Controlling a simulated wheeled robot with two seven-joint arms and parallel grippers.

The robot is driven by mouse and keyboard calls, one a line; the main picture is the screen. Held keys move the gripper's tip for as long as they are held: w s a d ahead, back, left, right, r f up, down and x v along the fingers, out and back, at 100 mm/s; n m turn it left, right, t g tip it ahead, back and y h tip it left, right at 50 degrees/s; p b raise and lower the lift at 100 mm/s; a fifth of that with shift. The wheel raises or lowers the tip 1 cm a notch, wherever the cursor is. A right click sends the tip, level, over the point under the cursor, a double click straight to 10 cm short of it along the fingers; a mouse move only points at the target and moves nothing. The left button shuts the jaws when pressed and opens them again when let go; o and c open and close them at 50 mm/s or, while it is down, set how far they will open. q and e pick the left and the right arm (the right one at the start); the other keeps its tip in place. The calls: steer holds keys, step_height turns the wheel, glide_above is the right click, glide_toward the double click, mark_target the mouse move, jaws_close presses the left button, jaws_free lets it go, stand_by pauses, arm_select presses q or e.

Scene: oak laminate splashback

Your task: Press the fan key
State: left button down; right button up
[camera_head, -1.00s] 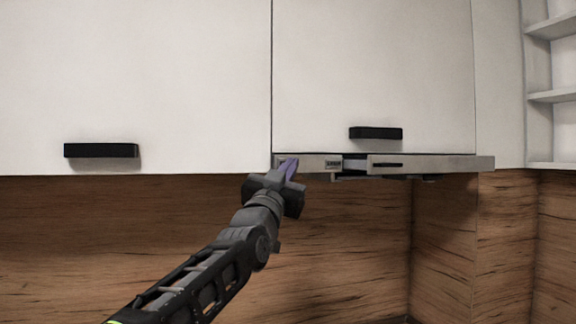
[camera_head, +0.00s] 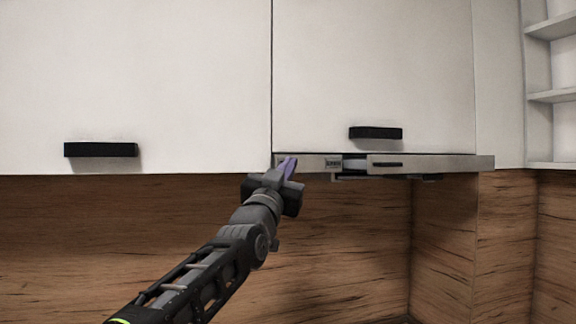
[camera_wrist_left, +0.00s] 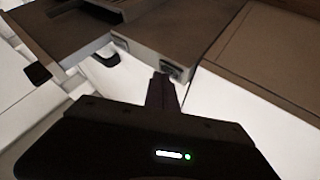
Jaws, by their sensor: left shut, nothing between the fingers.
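The range hood (camera_head: 440,162) is a slim grey bar under the right white cabinet. A small key panel (camera_head: 333,163) with tiny dark marks sits on its front strip, left of the middle; single keys are too small to tell apart. My left gripper (camera_head: 290,166) is shut and empty at the left end of the strip, left of the panel. In the left wrist view its fingers (camera_wrist_left: 162,82) point at the hood front, close to a dark panel (camera_wrist_left: 171,69). Whether the tips touch it I cannot tell. My right gripper is not in view.
White cabinet doors with black handles (camera_head: 101,150) (camera_head: 376,133) hang above. The oak splashback (camera_head: 90,245) lies behind and below my arm. Open shelves (camera_head: 553,97) stand at the far right. The space below the hood is free.

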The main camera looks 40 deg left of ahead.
arm_select(q)
steer(key=shift+w+a, duration=0.1)
steer(key=shift+a, duration=0.05)
stand_by(0.4)
steer(key=shift+s+d+b, duration=0.3)
steer(key=shift+s+d, duration=0.05)
steer(key=shift+d, duration=0.2)
steer(key=s+d, duration=0.1)
steer(key=d, duration=0.1)
steer(key=s+d, duration=0.2)
steer(key=d, duration=0.1)
steer(key=shift+s+p, duration=0.2)
steer(key=shift+p, duration=0.15)
stand_by(0.5)
